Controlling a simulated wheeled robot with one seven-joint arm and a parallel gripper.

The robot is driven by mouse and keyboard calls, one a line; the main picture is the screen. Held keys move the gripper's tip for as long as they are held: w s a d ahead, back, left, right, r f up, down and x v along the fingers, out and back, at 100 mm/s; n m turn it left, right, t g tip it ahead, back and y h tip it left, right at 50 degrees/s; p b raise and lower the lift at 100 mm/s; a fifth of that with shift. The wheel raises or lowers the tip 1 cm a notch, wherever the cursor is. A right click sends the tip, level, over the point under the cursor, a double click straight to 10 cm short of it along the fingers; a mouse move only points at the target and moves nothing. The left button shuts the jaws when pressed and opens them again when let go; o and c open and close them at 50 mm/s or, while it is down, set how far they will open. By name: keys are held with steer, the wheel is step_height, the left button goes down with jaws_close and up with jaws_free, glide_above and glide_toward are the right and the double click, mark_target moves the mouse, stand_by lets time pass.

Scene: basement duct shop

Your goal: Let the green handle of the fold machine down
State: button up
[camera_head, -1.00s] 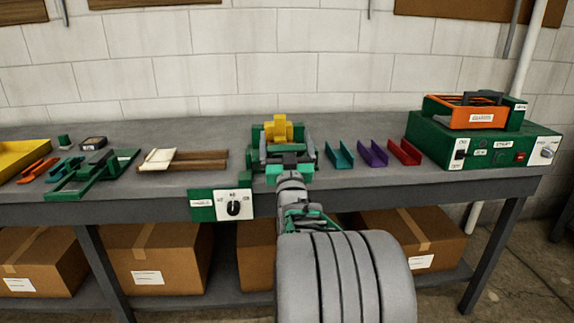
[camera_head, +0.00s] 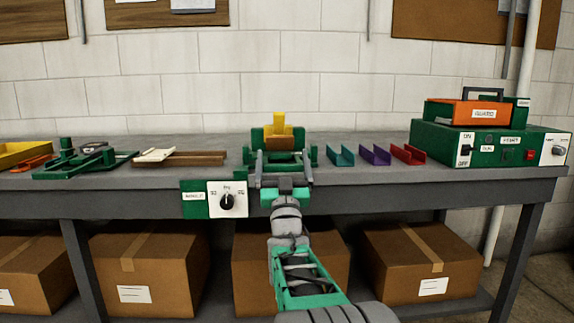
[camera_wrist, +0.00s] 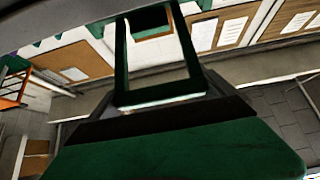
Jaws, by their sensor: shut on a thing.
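The fold machine (camera_head: 279,143) stands at the middle of the bench's front edge, with green side posts and a yellow stepped block (camera_head: 278,127) on it. My gripper (camera_head: 285,186) is at its front, shut on the green handle (camera_head: 302,193). Green parts of the handle show on both sides of my gripper, low in front of the machine near the bench edge. My gripper hides the handle's middle. In the wrist view, dark green parts fill the middle and bottom; I cannot tell there which belong to the handle.
A control box with a dial (camera_head: 227,200) hangs on the bench front just left. Teal (camera_head: 341,156), purple (camera_head: 375,155) and red (camera_head: 407,154) channels lie right of the machine. A green power box (camera_head: 490,146) stands farther right. Cardboard boxes (camera_head: 150,272) sit below.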

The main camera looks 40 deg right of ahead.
steer(key=shift+f, duration=0.3)
steer(key=o, duration=1.7)
steer(key=shift+s+a+r, duration=0.1)
steer(key=shift+s, duration=0.05)
steer(key=shift+o, duration=0.2)
steer(key=v, duration=0.7)
steer(key=shift+s+a+f, duration=0.2)
steer(key=shift+s+f, duration=0.05)
steer(key=shift+f, duration=0.05)
steer(key=shift+s, duration=0.1)
